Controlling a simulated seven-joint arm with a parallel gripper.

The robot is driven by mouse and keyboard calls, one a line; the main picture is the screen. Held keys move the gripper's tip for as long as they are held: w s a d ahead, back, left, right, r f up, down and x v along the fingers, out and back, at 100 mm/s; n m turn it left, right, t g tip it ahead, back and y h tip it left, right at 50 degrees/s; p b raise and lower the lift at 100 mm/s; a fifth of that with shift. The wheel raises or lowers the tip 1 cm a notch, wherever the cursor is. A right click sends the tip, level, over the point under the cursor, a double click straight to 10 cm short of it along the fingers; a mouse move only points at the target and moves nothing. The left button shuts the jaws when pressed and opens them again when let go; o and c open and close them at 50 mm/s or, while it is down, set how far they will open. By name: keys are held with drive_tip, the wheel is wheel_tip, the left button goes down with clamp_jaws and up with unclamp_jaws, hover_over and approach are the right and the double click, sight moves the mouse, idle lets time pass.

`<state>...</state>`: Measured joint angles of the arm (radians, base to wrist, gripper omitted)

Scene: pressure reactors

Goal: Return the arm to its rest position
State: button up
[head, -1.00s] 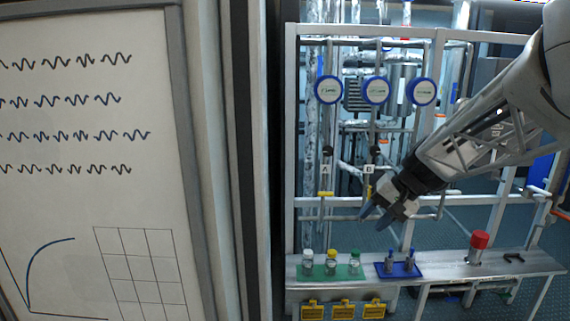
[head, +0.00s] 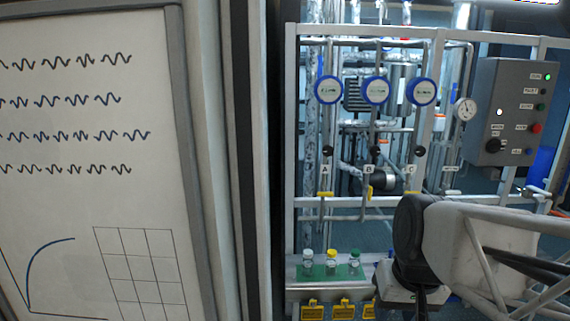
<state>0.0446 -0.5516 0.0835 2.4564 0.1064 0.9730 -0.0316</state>
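My arm (head: 470,240) reaches in from the right edge, low in the head view, in front of the bench. Its dark wrist is bent downward. My gripper (head: 421,302) points down near the bottom of the picture, mostly hidden by the wrist and cut by the frame edge. Its fingers are not clear enough to show whether they are open or shut. I see nothing held in it.
Vials with white, yellow and green caps stand on a green mat (head: 319,272). Behind is a metal frame (head: 292,140) with blue-rimmed gauges (head: 376,90) and yellow-handled valves (head: 326,194). A grey control box (head: 515,110) is at right. A whiteboard (head: 75,200) fills the left.

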drive_tip(key=shift+n+h, duration=0.3)
drive_tip(key=shift+h, duration=0.3)
drive_tip(key=shift+s+d+f, duration=0.1)
drive_tip(key=shift+s+f, duration=0.15)
drive_tip(key=shift+s, duration=0.45)
drive_tip(key=shift+s+d+f, duration=0.1)
drive_tip(key=shift+s+f, duration=0.1)
drive_tip(key=shift+s, duration=0.5)
drive_tip(key=shift+s+d+f, duration=0.1)
drive_tip(key=shift+s+f, duration=0.15)
drive_tip(key=shift+s, duration=0.45)
